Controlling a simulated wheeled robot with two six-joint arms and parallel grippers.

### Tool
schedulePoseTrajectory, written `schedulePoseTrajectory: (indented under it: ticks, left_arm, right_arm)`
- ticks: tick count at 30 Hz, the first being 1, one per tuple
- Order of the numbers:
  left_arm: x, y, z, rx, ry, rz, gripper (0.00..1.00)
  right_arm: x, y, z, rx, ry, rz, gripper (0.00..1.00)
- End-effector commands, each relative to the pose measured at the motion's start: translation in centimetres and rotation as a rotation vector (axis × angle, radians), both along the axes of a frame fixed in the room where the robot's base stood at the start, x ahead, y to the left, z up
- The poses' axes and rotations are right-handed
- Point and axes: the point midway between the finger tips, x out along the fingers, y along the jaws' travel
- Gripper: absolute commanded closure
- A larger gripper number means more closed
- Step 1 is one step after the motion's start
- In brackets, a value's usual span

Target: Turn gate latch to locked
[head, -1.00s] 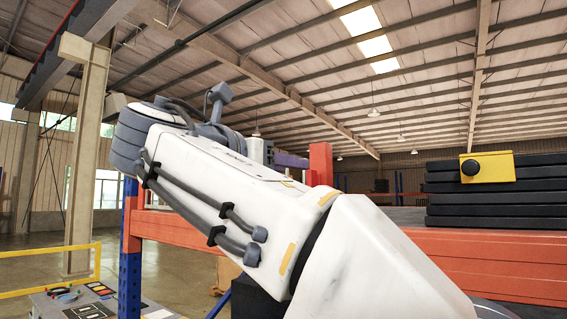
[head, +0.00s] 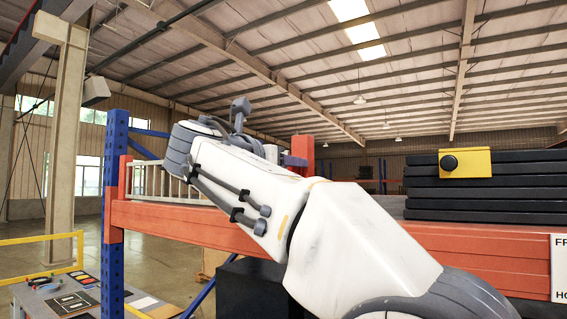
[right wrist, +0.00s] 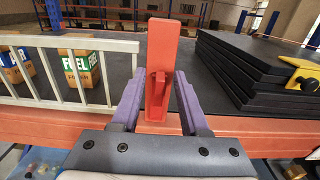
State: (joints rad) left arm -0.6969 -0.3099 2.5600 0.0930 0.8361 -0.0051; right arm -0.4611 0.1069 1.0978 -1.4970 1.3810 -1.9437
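The gate latch is a red lever (right wrist: 157,88) on a red upright post (right wrist: 163,45) in the right wrist view. The lever stands upright. The post also shows in the head view (head: 303,150), behind my arm. The pale barred gate (right wrist: 70,75) is left of the post, and its bars show in the head view (head: 160,180). My right gripper (right wrist: 155,98) has its purple fingers apart, one on each side of the lever, with a gap visible at the left; contact on the right is unclear. My left gripper is not in view.
Orange shelf beams (head: 185,222) run across in front. Black stacked slabs (head: 490,190) with a yellow bracket (head: 465,163) sit on the shelf at right. Fuel boxes (right wrist: 82,68) stand behind the gate. A blue upright (head: 115,200) is at left.

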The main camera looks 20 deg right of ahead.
Motion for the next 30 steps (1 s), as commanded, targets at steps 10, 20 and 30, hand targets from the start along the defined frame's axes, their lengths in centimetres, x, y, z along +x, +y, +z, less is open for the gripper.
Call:
schedulePoseTrajectory:
  ticks: [10, 20, 30]
  left_arm:
    - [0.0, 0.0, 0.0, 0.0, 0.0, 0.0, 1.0]
    - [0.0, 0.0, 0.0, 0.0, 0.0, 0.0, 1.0]
    - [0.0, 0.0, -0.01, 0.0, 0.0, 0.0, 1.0]
  right_arm:
    - [-0.07, -0.09, 0.01, 0.0, 0.0, -0.002, 1.0]
    - [-0.1, -0.13, 0.0, 0.0, 0.0, -0.003, 1.0]
    - [-0.12, -0.15, 0.0, 0.001, 0.001, -0.004, 1.0]
